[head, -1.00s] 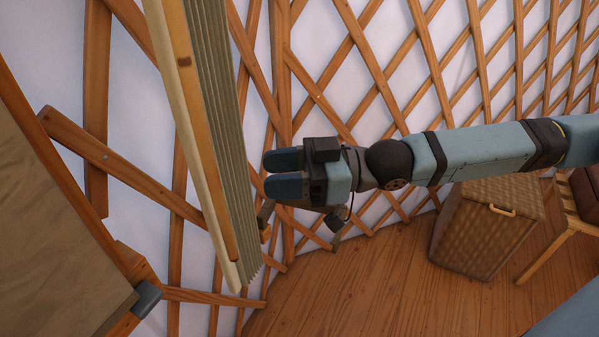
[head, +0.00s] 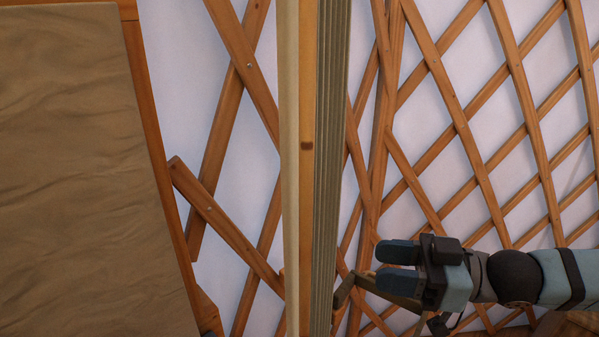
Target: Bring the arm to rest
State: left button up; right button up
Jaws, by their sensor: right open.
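My right gripper (head: 398,266) is at the lower right of the head view, on the arm that comes in from the right. Its two dark blue fingers point left with a gap between them, and nothing is held. The fingertips are just right of an upright pale wooden panel (head: 307,200) with grey-green pleats (head: 332,150), apart from it in the picture. A small dark metal piece (head: 343,290) shows below and left of the fingers; I cannot tell what it belongs to. My left gripper does not show.
A wooden lattice wall (head: 521,95) with white lining fills the back. A brown cloth-covered panel (head: 90,170) with a wooden frame takes up the left side. A strip of wooden floor shows at the lower right. Open room lies above my right arm.

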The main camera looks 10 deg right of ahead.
jog(key=s+a+f+t+h, duration=0.1)
jog(key=s+a+f+h, duration=0.25)
jog(key=a+f, duration=0.75)
jog(key=d+f+m+h, duration=0.8)
jog(key=f, duration=0.1)
jog(key=s+d+f+m+g+h, duration=0.45)
jog(key=s+d+f, duration=0.5)
jog(key=s, duration=0.25)
jog(key=w+a+f+n+t+y+p, duration=0.2)
jog(key=w+a+f+t, duration=0.4)
jog(key=f, duration=0.3)
jog(key=shift+a+f+t+y+p, duration=0.15)
jog(key=shift+f+t+y+p, duration=0.2)
jog(key=shift+t+p, duration=0.5)
jog(key=shift+w, duration=0.2)
